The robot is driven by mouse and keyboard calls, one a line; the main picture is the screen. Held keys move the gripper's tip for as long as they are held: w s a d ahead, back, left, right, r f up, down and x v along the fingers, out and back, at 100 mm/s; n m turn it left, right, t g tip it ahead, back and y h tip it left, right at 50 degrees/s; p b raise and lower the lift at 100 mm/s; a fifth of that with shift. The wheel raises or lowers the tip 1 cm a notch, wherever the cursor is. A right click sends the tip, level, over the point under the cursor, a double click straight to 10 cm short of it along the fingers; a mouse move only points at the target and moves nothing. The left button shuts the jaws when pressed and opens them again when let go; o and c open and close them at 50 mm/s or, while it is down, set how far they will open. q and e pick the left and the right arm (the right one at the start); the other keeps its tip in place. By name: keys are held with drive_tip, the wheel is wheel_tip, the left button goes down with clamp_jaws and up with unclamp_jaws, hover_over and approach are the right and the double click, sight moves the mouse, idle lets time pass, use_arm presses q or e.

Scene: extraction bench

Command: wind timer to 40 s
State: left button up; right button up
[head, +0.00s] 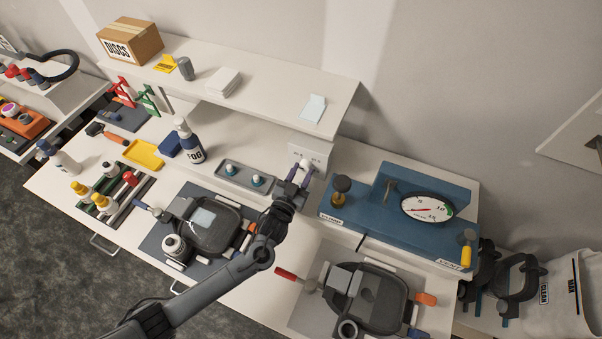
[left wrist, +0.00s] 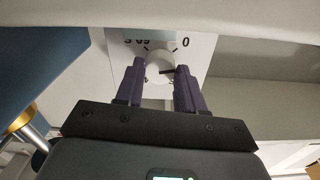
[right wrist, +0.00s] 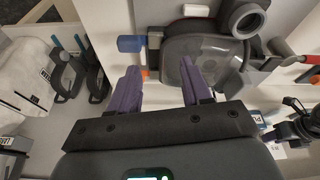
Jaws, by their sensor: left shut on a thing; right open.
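The timer (head: 311,152) is a white box on the back of the bench, under the right end of the shelf. In the left wrist view its white face (left wrist: 197,55) shows dark printed marks, a "0" and what looks like "60 S" upside down. My left gripper (head: 302,178) is shut on the timer's round white knob (left wrist: 158,68), one purple finger on each side. A dark pointer mark shows at the knob's side; the exact setting cannot be read. My right gripper (right wrist: 160,85) is open and empty above a dark respirator mask (right wrist: 207,60).
A blue gauge unit (head: 385,215) stands right of the timer. A tray with two small bottles (head: 247,178) and a FOG spray bottle (head: 188,143) stand to its left. The shelf (head: 270,85) overhangs the back. Another mask (head: 208,230) lies on a dark mat in front.

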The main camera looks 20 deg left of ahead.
idle(0.8)
use_arm(q)
drive_tip(key=o, duration=1)
drive_tip(key=s, duration=0.7)
drive_tip(key=s+b, duration=0.1)
drive_tip(key=s, duration=0.3)
drive_tip(key=shift+a, duration=0.25)
drive_tip(key=shift+w, duration=0.1)
